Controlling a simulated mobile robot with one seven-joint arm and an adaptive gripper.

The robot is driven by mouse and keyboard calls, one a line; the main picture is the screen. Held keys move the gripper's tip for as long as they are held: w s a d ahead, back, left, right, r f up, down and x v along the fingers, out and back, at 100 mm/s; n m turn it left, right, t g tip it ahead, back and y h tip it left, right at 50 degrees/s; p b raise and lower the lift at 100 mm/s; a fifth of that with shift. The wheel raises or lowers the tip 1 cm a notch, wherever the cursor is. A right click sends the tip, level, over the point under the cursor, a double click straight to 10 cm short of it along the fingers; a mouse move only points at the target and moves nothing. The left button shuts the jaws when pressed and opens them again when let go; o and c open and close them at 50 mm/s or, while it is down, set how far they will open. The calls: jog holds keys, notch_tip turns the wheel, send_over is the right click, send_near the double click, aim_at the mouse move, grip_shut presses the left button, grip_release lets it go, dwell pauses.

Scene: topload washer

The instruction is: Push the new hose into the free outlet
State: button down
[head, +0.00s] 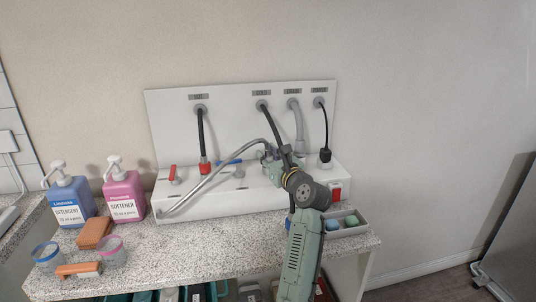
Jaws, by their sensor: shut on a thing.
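The silver ribbed hose (215,171) starts at the front left of the white box (215,203) and arcs up to the right. Its upper end runs to my gripper (268,157), which is shut on it above the box's top. The tip of the hose is hidden by the gripper. A short grey stub (239,171), which looks like an outlet with no hose on it, stands on the box left of my gripper, by a blue lever (229,162). The gripper is apart from this stub.
A black hose with a red end (205,165), a second black hose (271,122), a grey hose (299,120) and a black cord (325,130) hang from the back panel. A red lever (172,173), detergent (70,198), softener (125,190) and a grey tray (353,230) stand around.

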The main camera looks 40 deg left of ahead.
jog(key=shift+f, duration=0.15)
jog(key=c, duration=1.2)
grip_release()
jog(key=v, duration=1.2)
